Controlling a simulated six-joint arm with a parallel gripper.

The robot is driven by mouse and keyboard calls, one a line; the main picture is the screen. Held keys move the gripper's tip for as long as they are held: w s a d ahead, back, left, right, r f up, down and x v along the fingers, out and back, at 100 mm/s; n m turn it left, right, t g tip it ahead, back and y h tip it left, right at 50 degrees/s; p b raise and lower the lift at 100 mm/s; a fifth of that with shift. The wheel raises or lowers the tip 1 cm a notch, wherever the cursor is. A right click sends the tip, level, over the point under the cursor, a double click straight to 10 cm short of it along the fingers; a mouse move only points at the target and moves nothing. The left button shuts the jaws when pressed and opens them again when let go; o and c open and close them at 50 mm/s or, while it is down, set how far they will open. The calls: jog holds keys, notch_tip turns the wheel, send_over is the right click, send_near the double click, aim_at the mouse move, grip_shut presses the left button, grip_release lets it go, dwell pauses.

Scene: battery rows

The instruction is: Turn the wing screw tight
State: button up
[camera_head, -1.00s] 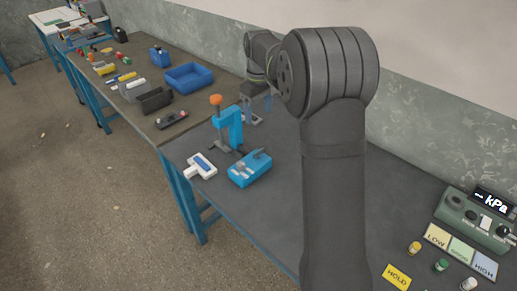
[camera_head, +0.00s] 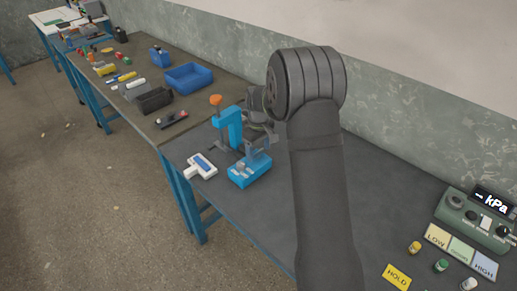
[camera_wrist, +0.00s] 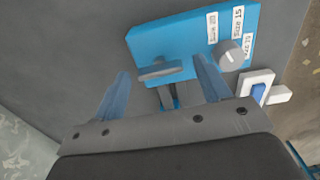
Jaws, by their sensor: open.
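A blue block (camera_head: 240,177) sits on the near table. In the wrist view the block (camera_wrist: 185,32) carries a flat grey wing piece (camera_wrist: 160,71), which looks like the wing screw, and a round grey knob (camera_wrist: 231,56) beside white size labels. My gripper (camera_wrist: 160,68) is open, with its two bluish fingers on either side of the wing piece in the picture. I cannot tell whether they touch it. In the head view my gripper (camera_head: 258,147) is over the block's back part and hides the wing piece there.
A blue stand with an orange knob (camera_head: 216,100) rises close behind the block. A white device with a blue face (camera_head: 201,166) lies to its left. A green kPa gauge box (camera_head: 478,217) and coloured cards are at the far right. The table's middle is clear.

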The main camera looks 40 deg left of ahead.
jog(key=shift+c, duration=0.4)
jog(key=c, duration=0.9)
jog(key=shift+m, duration=0.3)
jog(key=m, duration=0.3)
jog(key=shift+m, duration=0.3)
jog(key=m, duration=0.4)
jog(key=shift+m, duration=0.3)
jog(key=m, duration=0.4)
jog(key=shift+m, duration=2.5)
